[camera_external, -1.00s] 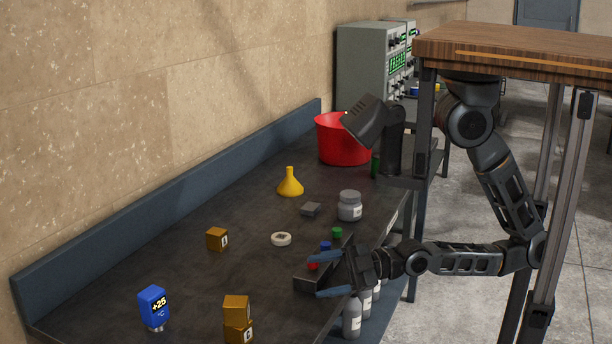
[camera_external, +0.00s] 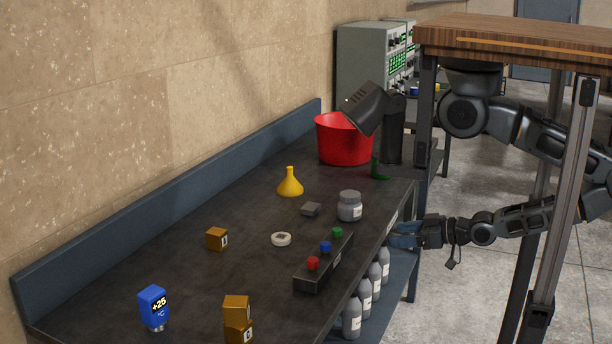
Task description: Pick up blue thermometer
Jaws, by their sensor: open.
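My gripper (camera_external: 398,236) is off the right edge of the bench, near the bottles, far to the right of the thermometer. Its blue fingers are partly hidden by the bench edge. It is open, and I see nothing held in it.
Stacked orange blocks (camera_external: 237,317) stand right of the thermometer, and another block (camera_external: 217,239) lies farther back. A button box (camera_external: 323,262) sits at the bench's right edge. A yellow funnel (camera_external: 290,183), grey jar (camera_external: 350,206) and red bucket (camera_external: 342,140) stand farther back. Bottles (camera_external: 366,299) stand below.

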